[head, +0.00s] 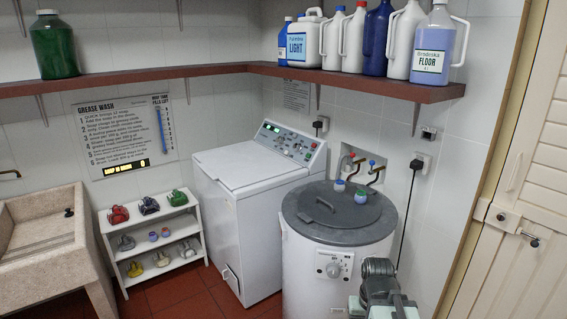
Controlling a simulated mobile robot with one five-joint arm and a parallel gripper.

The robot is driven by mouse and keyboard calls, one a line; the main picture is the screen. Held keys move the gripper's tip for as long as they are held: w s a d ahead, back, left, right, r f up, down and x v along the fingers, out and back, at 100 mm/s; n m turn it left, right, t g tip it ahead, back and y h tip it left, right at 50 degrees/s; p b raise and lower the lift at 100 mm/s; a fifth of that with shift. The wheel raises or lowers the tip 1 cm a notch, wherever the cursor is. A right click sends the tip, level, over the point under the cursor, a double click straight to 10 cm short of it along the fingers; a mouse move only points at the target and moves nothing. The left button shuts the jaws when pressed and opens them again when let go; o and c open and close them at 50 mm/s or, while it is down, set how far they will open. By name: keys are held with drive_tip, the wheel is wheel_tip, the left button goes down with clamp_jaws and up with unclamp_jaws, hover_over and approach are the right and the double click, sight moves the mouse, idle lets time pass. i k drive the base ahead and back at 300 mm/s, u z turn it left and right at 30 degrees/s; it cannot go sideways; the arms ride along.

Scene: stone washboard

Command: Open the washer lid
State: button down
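A white top-loading washer (258,210) stands against the back wall, with a control panel (290,142) at its rear. Its flat white lid (255,165) is down. In front of it to the right stands a round white tub machine (325,262) with a dial. Its round grey lid (330,212) lies shut on top, with a bar handle (325,205). Two small cups (361,196) sit at the back of this lid. My gripper (380,275) is at the bottom right, in front of the tub and apart from both lids as far as I can tell. Its fingers are not clear.
A stone washboard sink (45,245) is at the left. A low white rack (155,245) holds several small items. A red-brown wall shelf (360,83) carries bottles. Taps and a hose are behind the tub. A door (510,210) is at the right. Red tiled floor shows at the left.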

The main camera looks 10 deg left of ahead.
sight(236, 167)
drive_tip(key=u, duration=0.85)
drive_tip(key=i, duration=1.9)
drive_tip(key=u, duration=1.3)
drive_tip(key=i, duration=0.75)
drive_tip(key=u, duration=0.4)
